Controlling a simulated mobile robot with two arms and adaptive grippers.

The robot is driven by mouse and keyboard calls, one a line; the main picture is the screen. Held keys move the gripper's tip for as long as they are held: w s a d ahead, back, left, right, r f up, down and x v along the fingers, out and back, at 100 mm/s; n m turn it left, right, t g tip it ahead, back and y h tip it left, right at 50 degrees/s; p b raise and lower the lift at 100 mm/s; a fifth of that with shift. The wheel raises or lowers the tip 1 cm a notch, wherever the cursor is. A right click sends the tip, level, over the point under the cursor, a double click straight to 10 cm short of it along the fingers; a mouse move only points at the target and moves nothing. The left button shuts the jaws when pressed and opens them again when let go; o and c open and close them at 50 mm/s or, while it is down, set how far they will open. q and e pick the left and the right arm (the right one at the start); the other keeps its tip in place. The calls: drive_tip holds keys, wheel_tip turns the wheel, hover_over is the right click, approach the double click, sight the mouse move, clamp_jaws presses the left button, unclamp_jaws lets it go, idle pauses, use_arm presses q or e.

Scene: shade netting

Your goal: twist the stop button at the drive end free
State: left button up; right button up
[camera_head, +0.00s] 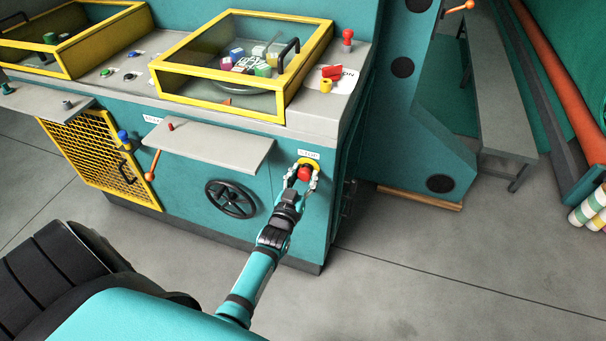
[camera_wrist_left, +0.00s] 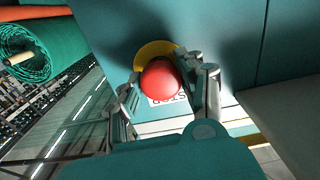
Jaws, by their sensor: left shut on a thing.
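The red stop button (camera_head: 304,174) sits on a yellow round backing on the teal front panel of the machine, under a white STOP label (camera_head: 308,154). In the left wrist view the red button (camera_wrist_left: 161,79) shows between the fingers, with the yellow backing (camera_wrist_left: 155,48) behind it. My left gripper (camera_head: 302,179) has its fingers on both sides of the button and is shut on it. In the left wrist view its fingers (camera_wrist_left: 164,90) flank the red cap. My right gripper is not in view.
A black handwheel (camera_head: 230,199) and a grey shelf (camera_head: 210,145) are left of the button. Above is a yellow-framed box (camera_head: 285,95) of coloured cubes. A yellow mesh guard (camera_head: 98,160) is further left.

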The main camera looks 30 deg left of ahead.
sight(303, 177)
use_arm(q)
drive_tip(key=o, duration=0.6)
drive_tip(key=shift+m, duration=0.7)
drive_tip(key=o, duration=0.4)
drive_tip(key=shift+p+v, duration=0.65)
drive_tip(key=shift+v, duration=0.55)
drive_tip(key=shift+p+v, duration=0.5)
drive_tip(key=shift+v, duration=0.8)
drive_tip(key=shift+o, duration=0.3)
